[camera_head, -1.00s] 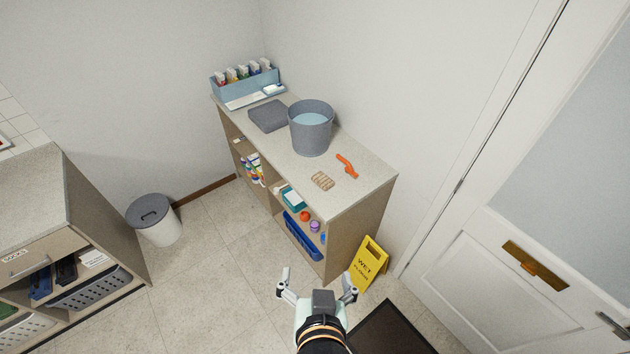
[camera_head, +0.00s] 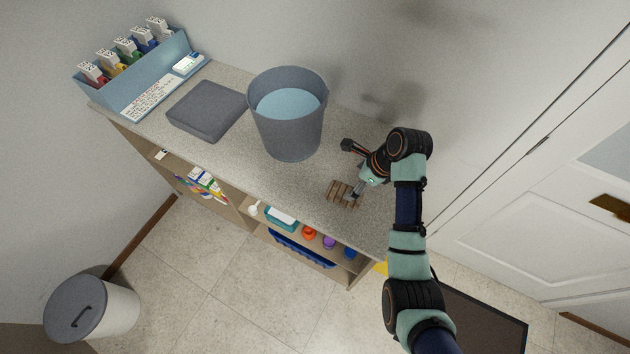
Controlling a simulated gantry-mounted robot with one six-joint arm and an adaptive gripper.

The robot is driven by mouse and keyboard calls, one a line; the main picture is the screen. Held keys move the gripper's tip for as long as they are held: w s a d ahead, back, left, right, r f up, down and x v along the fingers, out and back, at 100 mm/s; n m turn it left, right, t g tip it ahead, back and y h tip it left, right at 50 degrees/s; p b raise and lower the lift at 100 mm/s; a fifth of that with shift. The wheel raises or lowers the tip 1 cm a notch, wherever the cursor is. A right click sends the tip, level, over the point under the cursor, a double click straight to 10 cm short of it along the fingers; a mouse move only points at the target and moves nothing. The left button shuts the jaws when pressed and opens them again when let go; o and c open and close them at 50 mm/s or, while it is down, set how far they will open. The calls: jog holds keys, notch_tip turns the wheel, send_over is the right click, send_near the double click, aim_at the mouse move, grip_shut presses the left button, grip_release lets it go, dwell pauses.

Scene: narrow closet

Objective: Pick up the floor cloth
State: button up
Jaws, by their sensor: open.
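A grey folded cloth-like slab (camera_head: 206,109), which looks like the floor cloth, lies flat on the worktop, left of the grey bucket (camera_head: 288,130). The gripper is open and seen from above.
A blue rack (camera_head: 130,62) with several labelled packets and a white keyboard-like strip (camera_head: 160,95) stand at the worktop's far left. The bucket holds pale blue water. A lidded bin (camera_head: 92,308) stands on the floor. A dark mat (camera_head: 485,315) lies by the door.

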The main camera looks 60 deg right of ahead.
jog(key=shift+a+f+b, duration=0.25)
jog(key=shift+f+b, duration=0.05)
jog(key=shift+f, duration=0.95)
jog(key=x, duration=0.1)
jog(key=b+x, duration=0.1)
jog(key=x, duration=0.2)
jog(key=shift+s+a+f, duration=0.1)
jog(key=shift+s+f, duration=0.15)
jog(key=shift+s, duration=0.1)
jog(key=shift+w+f, duration=0.3)
jog(key=shift+f, duration=0.1)
jog(key=c, duration=1.2)
jog(key=shift+r, duration=0.1)
notch_tip(320, 180, up, 20)
jog(key=p, duration=0.7)
